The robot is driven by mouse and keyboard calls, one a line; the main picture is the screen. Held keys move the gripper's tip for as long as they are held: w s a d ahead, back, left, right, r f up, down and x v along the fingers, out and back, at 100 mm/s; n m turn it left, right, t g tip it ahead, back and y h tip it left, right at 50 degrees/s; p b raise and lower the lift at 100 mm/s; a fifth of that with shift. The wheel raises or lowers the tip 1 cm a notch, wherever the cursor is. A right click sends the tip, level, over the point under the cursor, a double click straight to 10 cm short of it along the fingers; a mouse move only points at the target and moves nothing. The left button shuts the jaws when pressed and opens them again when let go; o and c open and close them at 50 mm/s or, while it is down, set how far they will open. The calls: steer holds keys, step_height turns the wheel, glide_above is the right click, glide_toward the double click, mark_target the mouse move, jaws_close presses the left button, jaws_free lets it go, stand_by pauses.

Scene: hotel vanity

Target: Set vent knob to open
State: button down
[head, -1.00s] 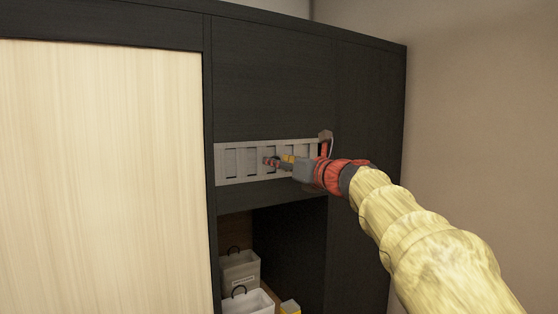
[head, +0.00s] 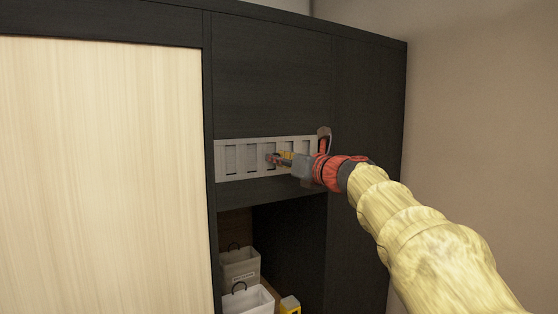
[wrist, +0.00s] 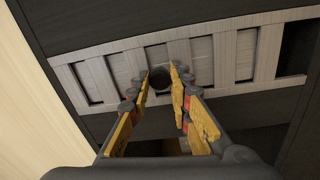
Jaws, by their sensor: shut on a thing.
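The vent (head: 222,162) is a pale grey slotted strip set in the dark cabinet front, and it shows in the wrist view too (wrist: 238,55). Grey plates fill most of its slots, with thin dark gaps beside some of them; the far right slot in the wrist view is largely dark. The vent knob (wrist: 160,78) is a small dark round piece at the middle of the strip. My gripper (head: 274,159) reaches in from the right, and its fingertips close on either side of the knob in the wrist view (wrist: 161,72). In the head view the fingers mostly hide the knob.
Below the vent is an open niche with two white bins (head: 241,267) and a yellow-and-white box (head: 290,304). A pale wood panel (head: 100,170) stands to the left. The dark cabinet face (head: 270,70) above the vent is bare.

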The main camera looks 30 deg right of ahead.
stand_by(0.5)
steer(key=d, duration=0.3)
steer(key=c, duration=1.6)
jaws_free()
steer(key=shift+d, duration=0.3)
steer(key=shift+c, duration=0.2)
steer(key=shift+a, duration=0.1)
steer(key=shift+s, duration=0.1)
steer(key=s, duration=0.7)
steer(key=s+d, duration=0.1)
steer(key=s, duration=0.3)
steer(key=shift+s, duration=0.35)
